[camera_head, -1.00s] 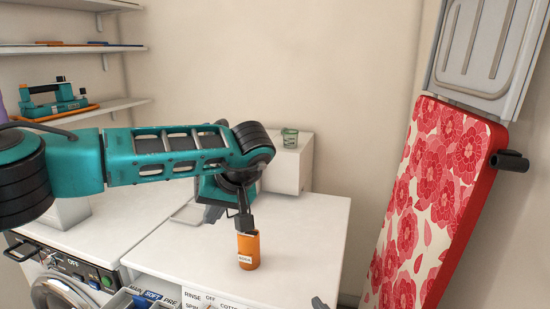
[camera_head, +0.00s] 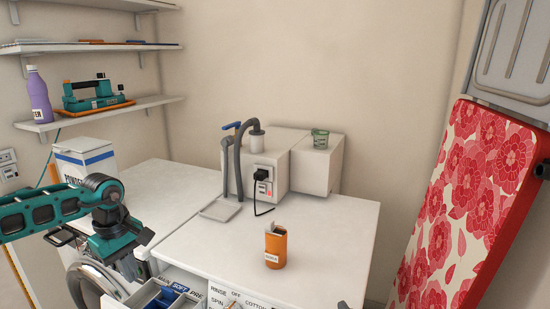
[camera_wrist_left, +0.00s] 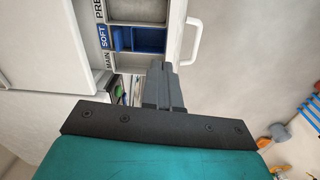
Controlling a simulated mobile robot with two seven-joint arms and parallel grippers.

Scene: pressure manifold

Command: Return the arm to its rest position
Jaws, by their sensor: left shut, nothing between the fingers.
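My left arm (camera_head: 70,205), teal and black, is at the left of the head view, in front of the left washing machine. Its gripper (camera_head: 145,237) hangs low beside the open detergent drawer and is largely hidden or small there. In the left wrist view the gripper's grey fingers (camera_wrist_left: 162,85) are together and empty, over the drawer's edge as seen from there. An orange soda container (camera_head: 275,248) stands upright on the white counter, clear of the gripper. My right gripper cannot be made out.
The open drawer (camera_head: 165,298) shows blue compartments, also in the left wrist view (camera_wrist_left: 125,38). A powder box (camera_head: 85,160) stands behind my arm. A floral ironing board (camera_head: 460,210) leans at right.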

